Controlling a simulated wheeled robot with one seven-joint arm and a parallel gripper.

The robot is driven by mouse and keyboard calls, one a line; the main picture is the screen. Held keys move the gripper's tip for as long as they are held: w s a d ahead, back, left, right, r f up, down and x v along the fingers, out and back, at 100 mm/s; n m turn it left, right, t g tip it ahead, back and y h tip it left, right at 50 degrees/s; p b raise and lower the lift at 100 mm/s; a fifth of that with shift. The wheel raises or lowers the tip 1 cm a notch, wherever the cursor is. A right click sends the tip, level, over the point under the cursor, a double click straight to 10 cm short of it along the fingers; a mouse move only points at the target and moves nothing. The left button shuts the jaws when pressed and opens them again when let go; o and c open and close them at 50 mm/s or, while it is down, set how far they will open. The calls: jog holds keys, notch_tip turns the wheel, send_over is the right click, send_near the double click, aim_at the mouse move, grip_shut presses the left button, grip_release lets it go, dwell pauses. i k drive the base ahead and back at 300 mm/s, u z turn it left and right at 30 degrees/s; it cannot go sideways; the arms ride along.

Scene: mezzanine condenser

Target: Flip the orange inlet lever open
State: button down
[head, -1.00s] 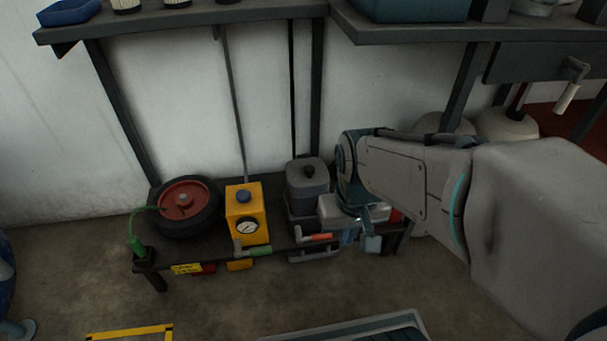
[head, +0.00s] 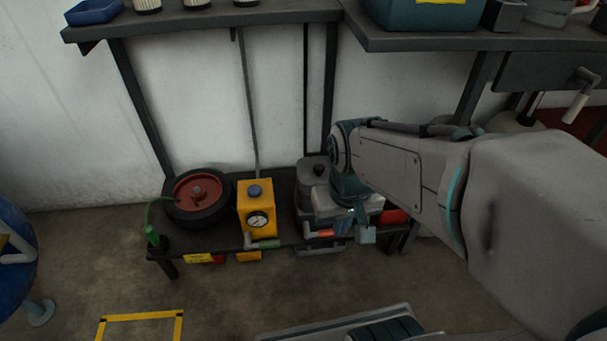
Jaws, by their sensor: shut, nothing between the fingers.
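The orange inlet lever (head: 325,233) is a short orange handle on a grey elbow at the front edge of the low dark bench. It points to the right and lies roughly level. My gripper (head: 354,236) is shut and empty, just right of the lever's tip and in front of the bench. I cannot tell whether the fingers touch the lever. My wrist covers part of the grey canister (head: 312,171) behind it.
A green-handled lever (head: 266,244) sits left of the orange one, below a yellow box with a gauge (head: 256,210). A red-hubbed wheel (head: 199,196) lies on the bench's left. A shelf (head: 215,19) overhangs above. Floor in front is mostly open, with a yellow-marked outline (head: 140,317).

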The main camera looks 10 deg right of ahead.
aim_at(324, 233)
jog(key=u, duration=1.95)
jog(key=k, duration=0.8)
jog(key=z, duration=1.45)
